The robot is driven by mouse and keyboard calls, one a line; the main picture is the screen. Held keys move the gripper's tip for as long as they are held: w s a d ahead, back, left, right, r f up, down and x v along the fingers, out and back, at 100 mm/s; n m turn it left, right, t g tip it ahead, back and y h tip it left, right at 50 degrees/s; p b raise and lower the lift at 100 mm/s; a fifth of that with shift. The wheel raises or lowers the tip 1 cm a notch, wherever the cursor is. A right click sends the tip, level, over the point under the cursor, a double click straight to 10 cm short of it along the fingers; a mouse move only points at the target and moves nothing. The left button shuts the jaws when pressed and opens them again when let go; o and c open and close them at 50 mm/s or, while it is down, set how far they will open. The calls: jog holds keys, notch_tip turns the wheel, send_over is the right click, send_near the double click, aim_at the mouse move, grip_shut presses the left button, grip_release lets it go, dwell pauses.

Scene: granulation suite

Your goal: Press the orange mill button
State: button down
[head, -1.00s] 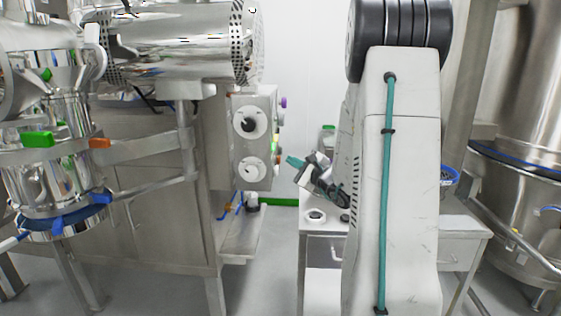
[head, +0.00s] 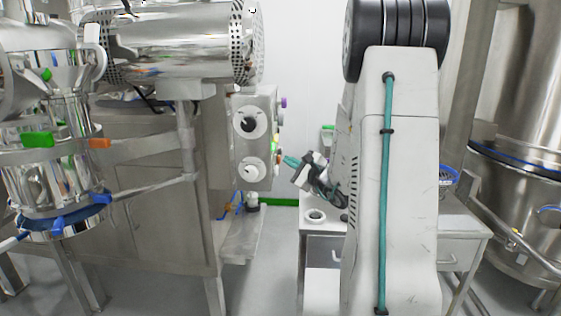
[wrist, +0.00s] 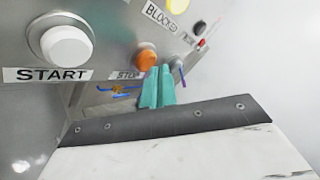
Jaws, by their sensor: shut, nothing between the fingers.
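The orange button (wrist: 147,60) shows in the wrist view on the metal control panel (wrist: 100,30), above a partly hidden label that seems to read STOP. My gripper (wrist: 160,72) has teal fingertips, shut with nothing between them. In the wrist view the tips overlap the lower right edge of the orange button; I cannot tell whether they touch it. In the head view my gripper (head: 287,161) is at the right side of the control box (head: 240,150), where the orange button is too small to make out clearly.
A white START button (wrist: 66,46) is left of the orange one. A yellow lamp (wrist: 178,4) and a BLOCKED label are above it. Large steel vessels stand at both sides.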

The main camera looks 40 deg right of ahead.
jog(key=shift+w+a, duration=0.3)
jog(key=shift+w, duration=0.05)
dwell(0.6)
jog(key=shift+s+d, duration=0.55)
jog(key=shift+s, duration=0.15)
jog(key=shift+d, duration=0.1)
jog(key=s+d, duration=0.1)
jog(key=s, duration=0.1)
jog(key=s+d, duration=0.1)
jog(key=d, duration=0.1)
jog(key=shift+s, duration=0.4)
dwell(0.9)
